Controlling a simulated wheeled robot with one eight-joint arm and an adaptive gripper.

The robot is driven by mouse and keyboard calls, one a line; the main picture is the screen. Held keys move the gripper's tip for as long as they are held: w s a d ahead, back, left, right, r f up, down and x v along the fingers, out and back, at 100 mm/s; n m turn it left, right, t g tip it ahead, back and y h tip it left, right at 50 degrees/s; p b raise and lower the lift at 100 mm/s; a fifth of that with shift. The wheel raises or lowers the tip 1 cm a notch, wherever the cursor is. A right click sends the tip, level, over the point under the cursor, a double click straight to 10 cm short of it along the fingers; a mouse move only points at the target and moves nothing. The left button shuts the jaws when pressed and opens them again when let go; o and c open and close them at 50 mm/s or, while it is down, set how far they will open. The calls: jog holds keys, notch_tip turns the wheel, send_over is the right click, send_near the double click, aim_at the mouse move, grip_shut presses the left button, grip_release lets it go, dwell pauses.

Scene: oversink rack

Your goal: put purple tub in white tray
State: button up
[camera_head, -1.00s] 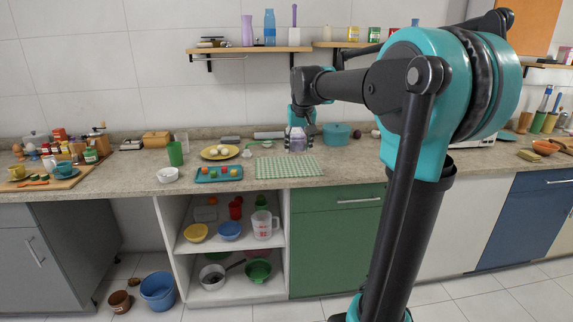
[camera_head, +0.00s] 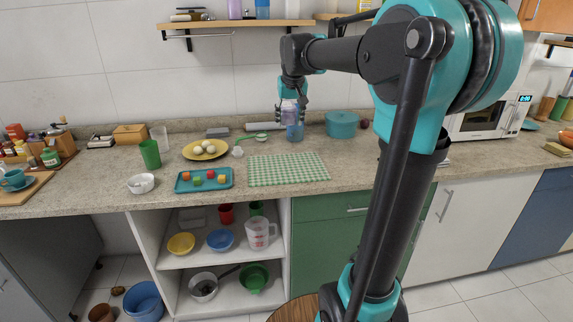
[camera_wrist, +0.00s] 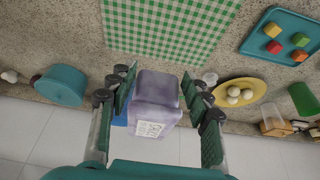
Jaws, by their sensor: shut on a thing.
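The purple tub (camera_head: 289,111) is a pale purple, squarish container, held between the fingers of my gripper (camera_head: 292,109) over the back of the counter. In the wrist view the tub (camera_wrist: 157,98) fills the space between the green-padded fingers (camera_wrist: 160,88), with a white printed label on it. My gripper is shut on it. A blue container (camera_head: 295,131) shows just below the tub, partly hidden by it in the wrist view. I cannot make out a white tray in these frames.
A green checked cloth (camera_head: 287,170) lies in front. A teal tray (camera_head: 204,188) with small blocks, a yellow plate (camera_head: 205,158) and a white bowl (camera_head: 141,183) are to the left. A teal pot (camera_head: 342,124) stands close right. A wall shelf (camera_head: 235,26) hangs above.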

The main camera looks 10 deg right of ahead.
aim_at(289, 173)
notch_tip(289, 173, down, 19)
jog(key=shift+r, duration=0.1)
dwell(0.3)
jog(key=o, duration=1)
jog(key=shift+c, duration=0.2)
jog(key=o, duration=0.4)
